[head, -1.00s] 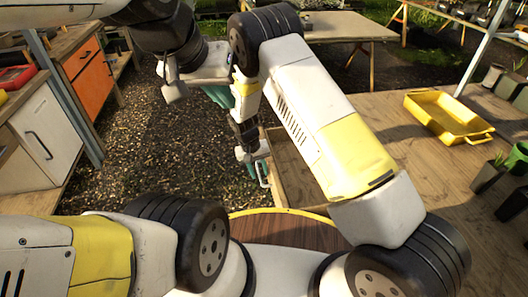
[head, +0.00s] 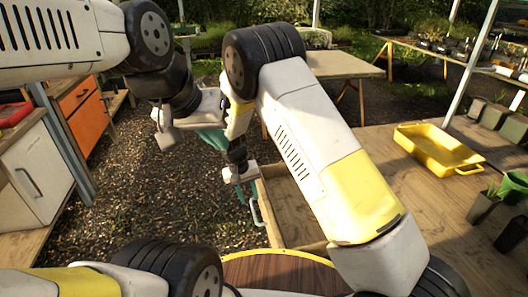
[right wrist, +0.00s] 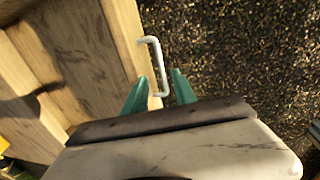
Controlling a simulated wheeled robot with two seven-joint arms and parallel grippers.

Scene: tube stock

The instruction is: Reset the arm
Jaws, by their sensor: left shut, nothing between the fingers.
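My left gripper (head: 212,138) hangs over the gravel in the upper middle of the head view. Its teal fingers are shut with nothing between them, and the wrist partly hides them. My right gripper (head: 247,194) is lower, beside the outer side of a wooden drawer-like box (head: 284,208). In the right wrist view its two teal fingers stand apart. The pale metal handle (right wrist: 154,62) on the box (right wrist: 78,52) shows in the gap between them, with room on both sides. I cannot tell whether a finger touches it. The handle also shows in the head view (head: 257,212).
A yellow tray (head: 437,148) lies on the wooden table (head: 400,190) at the right, with potted plants (head: 484,205) near it. A cabinet with orange and white doors (head: 82,107) stands at the left. Gravel (head: 135,185) lies open between. Another table (head: 338,64) is behind.

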